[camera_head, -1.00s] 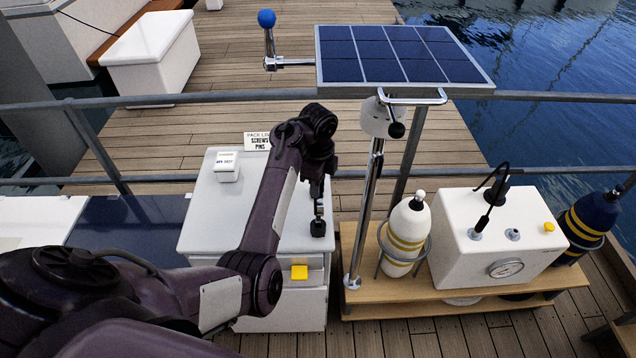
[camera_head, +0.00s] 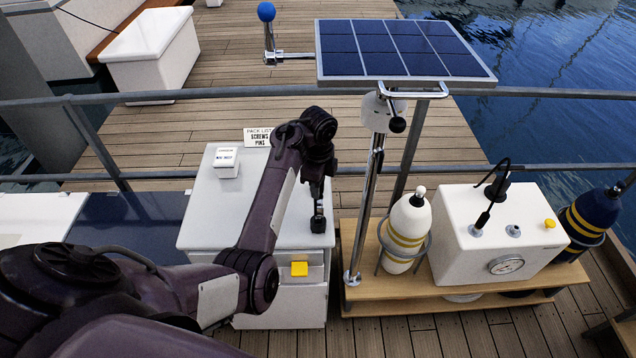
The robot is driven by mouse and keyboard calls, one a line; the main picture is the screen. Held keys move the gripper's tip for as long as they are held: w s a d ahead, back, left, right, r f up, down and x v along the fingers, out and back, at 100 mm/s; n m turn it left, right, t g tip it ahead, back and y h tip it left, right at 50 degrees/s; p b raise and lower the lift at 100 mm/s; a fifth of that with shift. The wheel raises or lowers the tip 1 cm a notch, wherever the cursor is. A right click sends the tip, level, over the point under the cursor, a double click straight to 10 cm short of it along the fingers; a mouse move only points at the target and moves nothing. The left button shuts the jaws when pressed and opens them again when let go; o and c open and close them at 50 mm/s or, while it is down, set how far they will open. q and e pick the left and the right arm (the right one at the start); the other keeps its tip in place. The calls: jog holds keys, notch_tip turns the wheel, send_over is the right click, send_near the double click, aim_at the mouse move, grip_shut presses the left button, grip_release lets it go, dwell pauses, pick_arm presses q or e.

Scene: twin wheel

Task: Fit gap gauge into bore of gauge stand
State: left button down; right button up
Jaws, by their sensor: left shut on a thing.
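My left gripper (camera_head: 318,222) points down over the right part of the white cabinet's top (camera_head: 212,212). It is shut on a small dark thing at its tips, seemingly the gap gauge, whose shape is too small and too much covered to make out. I cannot tell whether it touches the cabinet top. I cannot make out the gauge stand or its bore; my left arm covers much of the cabinet top. My right gripper is not in view.
A small white labelled box (camera_head: 226,161) stands on the cabinet's back left. A yellow block (camera_head: 299,269) shows at the cabinet front. To the right, a chrome pole (camera_head: 374,190) carries a solar panel (camera_head: 400,52). A wooden bench (camera_head: 390,285) holds a white striped cylinder (camera_head: 408,232) and a white gauge box (camera_head: 500,240).

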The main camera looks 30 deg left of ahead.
pick_arm(q)
jog(key=shift+f+b, duration=0.35)
jog(key=shift+f, duration=0.85)
jog(key=c, duration=1.1)
grip_release()
notch_tip(320, 180, up, 8)
jog(key=shift+f+b, duration=0.1)
jog(key=shift+b, duration=0.65)
